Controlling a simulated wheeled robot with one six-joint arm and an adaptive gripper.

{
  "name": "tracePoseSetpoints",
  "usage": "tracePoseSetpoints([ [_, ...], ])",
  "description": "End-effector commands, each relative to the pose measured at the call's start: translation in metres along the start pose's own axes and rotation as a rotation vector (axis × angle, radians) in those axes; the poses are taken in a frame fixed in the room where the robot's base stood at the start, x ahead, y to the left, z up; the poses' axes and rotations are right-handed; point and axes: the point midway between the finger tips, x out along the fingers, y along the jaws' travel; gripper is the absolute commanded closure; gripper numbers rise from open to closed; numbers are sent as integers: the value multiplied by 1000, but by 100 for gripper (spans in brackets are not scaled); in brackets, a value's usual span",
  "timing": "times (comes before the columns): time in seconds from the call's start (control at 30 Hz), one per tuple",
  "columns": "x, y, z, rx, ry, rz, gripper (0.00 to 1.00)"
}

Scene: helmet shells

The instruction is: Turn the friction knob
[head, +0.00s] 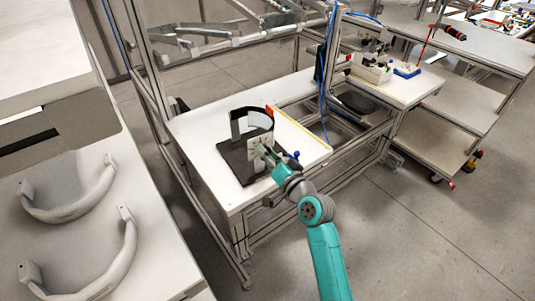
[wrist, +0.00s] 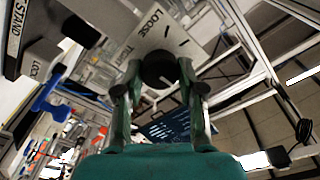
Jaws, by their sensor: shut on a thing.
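The friction knob (wrist: 158,66) is a dark round knob on a pale plate (wrist: 150,30) lettered LOOSE and TIGHT in the wrist view. A short pale mark shows near its lower edge. My gripper (wrist: 160,75) has one finger on each side of the knob and is shut on it. In the head view my gripper (head: 267,156) reaches the pale plate (head: 254,144) of a dark stand (head: 235,162) on the white table. The knob is hidden there behind my gripper.
The white table (head: 205,185) is mostly bare around the stand. Aluminium frame posts rise behind it. Curved pale handles (head: 75,205) sit on the left bench.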

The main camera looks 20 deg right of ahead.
Motion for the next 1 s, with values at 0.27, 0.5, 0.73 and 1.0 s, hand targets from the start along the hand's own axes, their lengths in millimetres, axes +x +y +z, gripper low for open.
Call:
tracePoseSetpoints([
  [0.27, 0, 1, 0, -1, 1, 1, 49],
  [0.5, 0, 0, 0, -1, 0, 1, 36],
  [0.73, -7, 1, 0, -1, 0, 2, 36],
  [1.0, -53, 2, 0, -1, 1, 3, 36],
])
